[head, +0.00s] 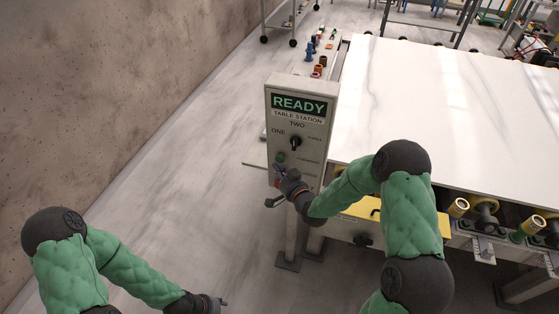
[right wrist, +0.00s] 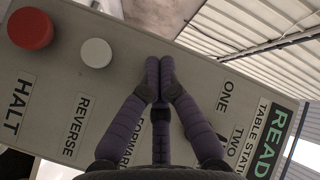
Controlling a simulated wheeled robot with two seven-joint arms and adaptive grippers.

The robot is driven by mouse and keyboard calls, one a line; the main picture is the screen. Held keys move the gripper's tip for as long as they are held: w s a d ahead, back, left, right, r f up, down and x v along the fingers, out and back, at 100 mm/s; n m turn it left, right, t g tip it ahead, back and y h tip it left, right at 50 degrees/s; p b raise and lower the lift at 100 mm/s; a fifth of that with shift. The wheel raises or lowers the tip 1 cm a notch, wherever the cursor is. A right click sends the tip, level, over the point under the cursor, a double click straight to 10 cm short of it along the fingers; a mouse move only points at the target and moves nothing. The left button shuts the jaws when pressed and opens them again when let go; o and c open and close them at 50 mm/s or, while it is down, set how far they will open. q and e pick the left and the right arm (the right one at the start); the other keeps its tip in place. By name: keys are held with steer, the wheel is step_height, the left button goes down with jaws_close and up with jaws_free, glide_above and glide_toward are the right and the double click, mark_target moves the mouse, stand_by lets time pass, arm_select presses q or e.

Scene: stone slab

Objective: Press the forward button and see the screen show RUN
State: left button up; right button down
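The control panel (head: 317,150) stands upright at the slab's left end. Its screen (head: 298,105) reads READY, and it also shows at the right edge of the right wrist view (right wrist: 270,148). A green button (head: 280,157) sits below the selector knob (head: 295,142). My right gripper (head: 277,178) is at the panel's lower face, just below the green button. In the right wrist view its fingertips (right wrist: 160,66) are together and empty, over the panel above the partly covered FORWARD label (right wrist: 127,147). The forward button is hidden there; contact cannot be told. My left gripper (head: 217,303) hangs low, far from the panel.
A red HALT button (right wrist: 30,28) and a white REVERSE button (right wrist: 96,53) sit beside my right fingers. The white stone slab (head: 450,110) lies right of the panel. A wall (head: 110,80) stands at left, with clear floor (head: 190,150) between.

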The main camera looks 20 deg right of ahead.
steer(key=shift+w+d, duration=0.1)
steer(key=shift+w, duration=0.05)
stand_by(0.8)
steer(key=shift+w+d+b, duration=0.15)
steer(key=shift+w+b, duration=0.05)
steer(key=shift+b, duration=0.2)
steer(key=shift+w+d, duration=0.35)
steer(key=shift+w, duration=0.1)
stand_by(0.8)
stand_by(0.3)
steer(key=shift+s+a+b, duration=0.4)
steer(key=shift+s+a, duration=0.15)
steer(key=shift+s, duration=0.25)
steer(key=s+a, duration=0.1)
steer(key=s, duration=0.1)
steer(key=s+a, duration=0.2)
stand_by(0.4)
